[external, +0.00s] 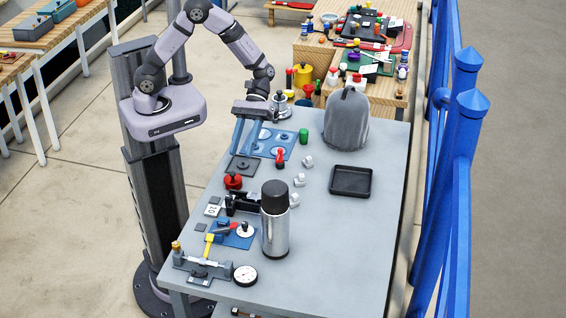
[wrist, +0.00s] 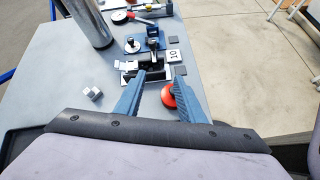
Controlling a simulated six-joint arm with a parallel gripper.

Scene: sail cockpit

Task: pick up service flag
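I cannot single out the service flag for certain. A small white card marked "10" (external: 212,210) lies at the left edge of the grey table, and it also shows in the wrist view (wrist: 173,55).
A steel flask (external: 275,222), grey covered bag (external: 347,118) and black tray (external: 351,181) stand on the table. A black clamp-like part (external: 242,201), red-topped knob (external: 233,181), white cubes (external: 299,181) and dial gauge (external: 245,275) are also there. The right front is clear.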

